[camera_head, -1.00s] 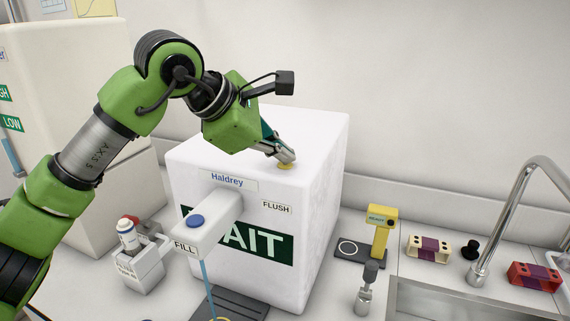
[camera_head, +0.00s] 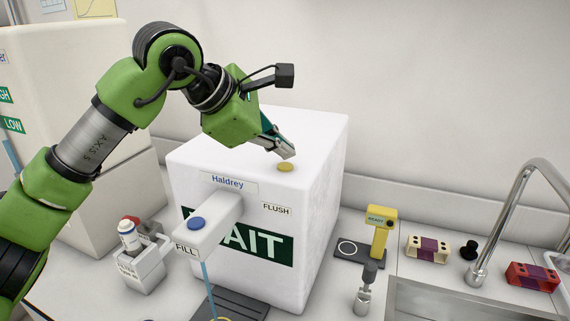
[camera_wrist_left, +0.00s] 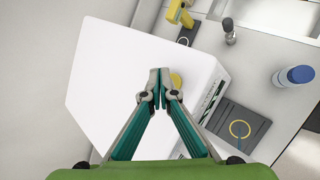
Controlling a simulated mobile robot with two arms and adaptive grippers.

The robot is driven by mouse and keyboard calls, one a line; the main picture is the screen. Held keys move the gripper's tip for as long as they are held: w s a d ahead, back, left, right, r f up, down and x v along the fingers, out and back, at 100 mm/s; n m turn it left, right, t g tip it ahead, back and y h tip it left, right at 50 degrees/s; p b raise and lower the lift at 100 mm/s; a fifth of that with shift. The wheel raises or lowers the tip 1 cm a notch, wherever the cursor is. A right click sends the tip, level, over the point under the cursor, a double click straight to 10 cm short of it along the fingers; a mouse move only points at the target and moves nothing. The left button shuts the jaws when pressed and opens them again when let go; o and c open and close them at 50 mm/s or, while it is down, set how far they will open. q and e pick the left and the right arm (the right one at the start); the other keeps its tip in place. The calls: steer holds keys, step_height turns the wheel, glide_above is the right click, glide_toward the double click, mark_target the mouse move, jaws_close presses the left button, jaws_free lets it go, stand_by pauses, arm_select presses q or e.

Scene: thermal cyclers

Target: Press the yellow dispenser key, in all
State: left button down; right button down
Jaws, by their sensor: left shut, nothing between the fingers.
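The yellow key (camera_head: 286,167) sits on the top face of the white Haldrey dispenser (camera_head: 255,155), near its front right. It also shows in the left wrist view (camera_wrist_left: 176,80), just right of the fingertips. My left gripper (camera_head: 288,154) is shut and empty. Its fingertips are just above the key, with a small gap seen in the head view. In the left wrist view the shut tips (camera_wrist_left: 159,72) cover part of the top face beside the key. The dispenser front bears a FLUSH label (camera_head: 276,209) and a green WAIT panel (camera_head: 262,245). My right gripper is not seen.
A spout arm with a blue button (camera_head: 196,222) and FILL label juts from the dispenser front. A yellow READY device (camera_head: 380,232) stands to the right, beside coloured racks and a sink with a tap (camera_head: 505,220).

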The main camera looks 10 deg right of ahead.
mark_target(282, 166)
arm_select(q)
steer(key=shift+r+p, duration=1.7)
steer(key=shift+r, duration=0.85)
steer(key=shift+f, duration=0.1)
